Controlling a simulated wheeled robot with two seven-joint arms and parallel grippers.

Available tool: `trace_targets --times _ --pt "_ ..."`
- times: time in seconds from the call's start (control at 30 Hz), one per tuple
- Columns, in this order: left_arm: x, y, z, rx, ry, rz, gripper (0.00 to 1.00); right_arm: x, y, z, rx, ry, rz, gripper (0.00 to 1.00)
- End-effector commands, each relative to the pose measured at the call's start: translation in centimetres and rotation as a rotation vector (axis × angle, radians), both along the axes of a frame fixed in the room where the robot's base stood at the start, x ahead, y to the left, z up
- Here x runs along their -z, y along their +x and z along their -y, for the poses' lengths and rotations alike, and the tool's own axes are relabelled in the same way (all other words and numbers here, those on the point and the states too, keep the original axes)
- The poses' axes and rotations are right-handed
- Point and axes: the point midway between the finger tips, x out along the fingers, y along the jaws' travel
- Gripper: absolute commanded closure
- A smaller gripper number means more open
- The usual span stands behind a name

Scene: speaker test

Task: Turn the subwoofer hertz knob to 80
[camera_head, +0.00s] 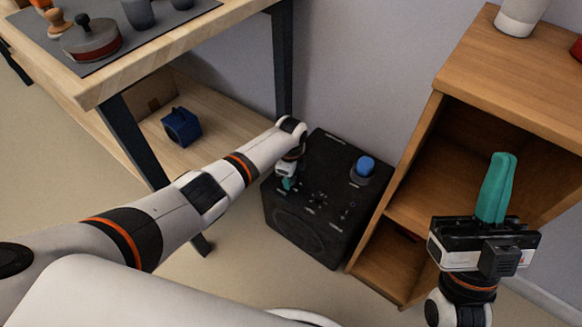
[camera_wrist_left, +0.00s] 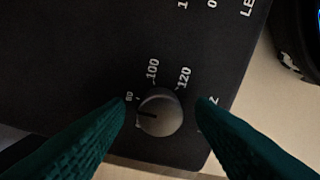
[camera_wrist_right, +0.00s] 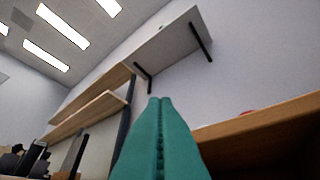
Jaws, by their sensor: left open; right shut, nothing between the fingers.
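The black subwoofer (camera_head: 318,215) stands on the floor between the table and the wooden shelf. In the left wrist view its round dark hertz knob (camera_wrist_left: 160,113) has labels around it that read 80, 100 and 120. The knob's pointer mark faces left, close to the 80 label and slightly below it in the picture. My left gripper (camera_head: 287,184) is over the subwoofer's panel, its teal fingers (camera_wrist_left: 162,102) open on either side of the knob; contact cannot be told. My right gripper (camera_head: 503,157) is shut and empty, raised in front of the shelf; its fingers fill the lower right wrist view (camera_wrist_right: 160,100).
A blue object (camera_head: 363,168) stands on the subwoofer's top right. The wooden shelf (camera_head: 470,95) is close on the right. The table (camera_head: 110,92) is at the left, its dark leg (camera_head: 135,140) near my left arm. A dark blue object (camera_head: 181,127) sits on its lower board.

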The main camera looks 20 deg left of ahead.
Motion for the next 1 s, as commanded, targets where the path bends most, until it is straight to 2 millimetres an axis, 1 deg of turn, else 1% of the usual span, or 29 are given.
trace_targets --times 0.17,0.27,0.4,0.6,0.8,1.0 --pt "-1.1 0.0 0.0 -0.001 0.0 0.0 0.5 1.0 1.7 -0.2 0.008 -0.039 -0.125 1.0" --pt "-1.9 0.0 0.0 -0.001 0.0 0.001 0.5 1.9 3.0 -0.4 0.015 -0.07 -0.227 1.0" --pt "-3.1 0.0 0.0 0.0 0.0 0.0 0.5 3.7 4.5 -0.5 0.021 -0.115 -0.381 1.0" --pt "-5.0 0.0 0.0 0.0 -0.001 0.0 0.5 6.6 6.1 -0.4 0.034 -0.176 -0.6 1.0" --pt "-6.9 0.0 0.0 0.0 0.0 0.001 0.5 10.0 6.8 -0.1 0.045 -0.236 -0.822 1.0" --pt "-9.0 0.0 0.0 0.0 0.0 0.0 0.5 13.5 6.6 0.5 0.056 -0.293 -1.045 1.0"
